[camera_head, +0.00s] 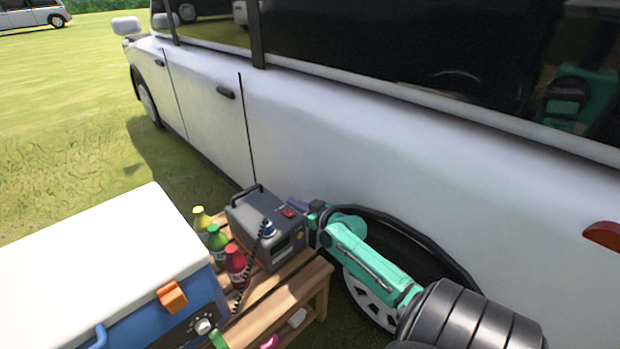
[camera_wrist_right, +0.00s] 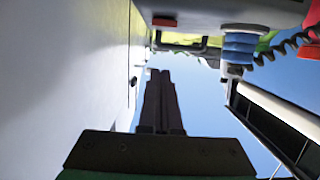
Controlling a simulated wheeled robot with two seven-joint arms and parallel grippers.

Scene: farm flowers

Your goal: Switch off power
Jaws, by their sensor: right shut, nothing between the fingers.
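A grey power box (camera_head: 262,235) with a dark carry handle and a red switch (camera_head: 288,212) on top stands on a wooden bench. A blue plug (camera_head: 269,229) with a black coiled cord is at its front. My right gripper (camera_head: 298,206) is shut and empty, just beside the box's top edge near the red switch; contact cannot be told. In the right wrist view the closed dark fingers (camera_wrist_right: 160,76) sit below the red switch (camera_wrist_right: 164,20), with a visible gap in the picture. The blue plug (camera_wrist_right: 239,45) shows to their right. My left gripper is out of view.
A white van (camera_head: 330,130) stands close behind the box and my right arm. Yellow, green and red bottles (camera_head: 236,265) stand left of the box on the wooden bench (camera_head: 290,290). A blue and white cooler (camera_head: 110,250) fills the front left. Open grass lies far left.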

